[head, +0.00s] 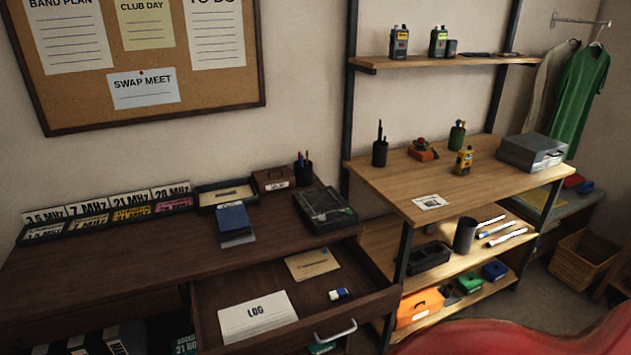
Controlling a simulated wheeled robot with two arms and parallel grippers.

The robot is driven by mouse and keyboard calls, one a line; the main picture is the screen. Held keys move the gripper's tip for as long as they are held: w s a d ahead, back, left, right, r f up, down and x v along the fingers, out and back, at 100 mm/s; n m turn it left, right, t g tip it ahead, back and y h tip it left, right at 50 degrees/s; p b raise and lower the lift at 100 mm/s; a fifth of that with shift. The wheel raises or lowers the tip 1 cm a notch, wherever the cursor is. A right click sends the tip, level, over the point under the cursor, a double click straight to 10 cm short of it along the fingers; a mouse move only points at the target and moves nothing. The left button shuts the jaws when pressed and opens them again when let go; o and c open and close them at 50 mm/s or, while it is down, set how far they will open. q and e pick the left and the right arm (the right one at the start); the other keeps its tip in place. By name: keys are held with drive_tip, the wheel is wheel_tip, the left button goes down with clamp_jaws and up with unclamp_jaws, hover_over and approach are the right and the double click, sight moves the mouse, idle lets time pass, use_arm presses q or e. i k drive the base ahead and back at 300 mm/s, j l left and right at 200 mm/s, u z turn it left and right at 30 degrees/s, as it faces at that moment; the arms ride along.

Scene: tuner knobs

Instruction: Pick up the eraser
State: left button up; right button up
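A small white and blue block (338,294), which looks like the eraser, lies in the open drawer (207,324) of the dark desk in the head view. It lies to the right of the white LOG booklet (258,317) and in front of the tan envelope (313,263), apart from both. The drawer's pale handle (335,331) is at its front edge, just below the block. Neither of my grippers is in view.
The desk top (110,265) above the drawer holds blue books (234,223), a dark clear-lidded case (325,209) and a pen cup (303,172). A wooden shelf unit (395,185) stands close on the right. A red curved surface (500,338) fills the lower right.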

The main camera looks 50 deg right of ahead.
sight(340, 293)
drive_tip(key=z, duration=1.5)
